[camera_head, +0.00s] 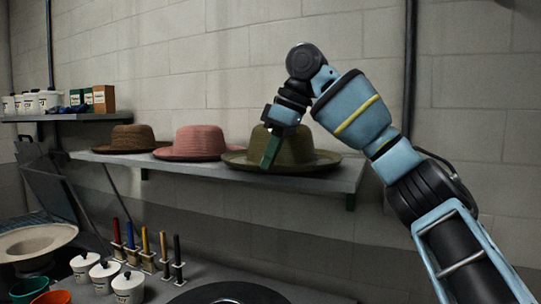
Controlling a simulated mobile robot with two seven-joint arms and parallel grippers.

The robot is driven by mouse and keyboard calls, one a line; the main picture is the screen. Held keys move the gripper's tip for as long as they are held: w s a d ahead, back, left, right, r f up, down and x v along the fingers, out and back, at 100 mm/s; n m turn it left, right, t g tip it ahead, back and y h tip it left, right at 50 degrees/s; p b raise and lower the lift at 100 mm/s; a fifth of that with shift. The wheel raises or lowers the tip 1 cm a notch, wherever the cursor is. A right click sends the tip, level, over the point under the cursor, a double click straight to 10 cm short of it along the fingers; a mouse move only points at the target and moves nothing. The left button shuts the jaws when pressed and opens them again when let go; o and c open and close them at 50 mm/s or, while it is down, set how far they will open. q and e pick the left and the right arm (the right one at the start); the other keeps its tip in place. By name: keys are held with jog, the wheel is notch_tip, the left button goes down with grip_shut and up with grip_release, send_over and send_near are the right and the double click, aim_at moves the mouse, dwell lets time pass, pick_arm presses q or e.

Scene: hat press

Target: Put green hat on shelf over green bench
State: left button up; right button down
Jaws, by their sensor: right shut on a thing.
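The green hat (298,149) sits on the right part of the grey wall shelf (343,177), its brim at or on the shelf surface. My right gripper (270,158) reaches in from the right and is at the front left of the hat's crown and brim. It is shut on the hat, though the fingers' exact hold is partly hidden by the gripper itself. A dark green bench is not clearly visible below the shelf. My left gripper is not in view.
A pink hat (200,141) and a brown hat (127,138) sit left on the same shelf. Below, a counter holds colored-handled tools (146,243) and white lidded pots (129,285). A higher shelf (62,117) at left holds jars and boxes. The wall above the hats is clear.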

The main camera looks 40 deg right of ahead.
jog(key=shift+f, duration=0.6)
dwell(0.7)
jog(key=c, duration=1.4)
grip_release()
jog(key=shift+v, duration=3.95)
jog(key=shift+f, duration=0.15)
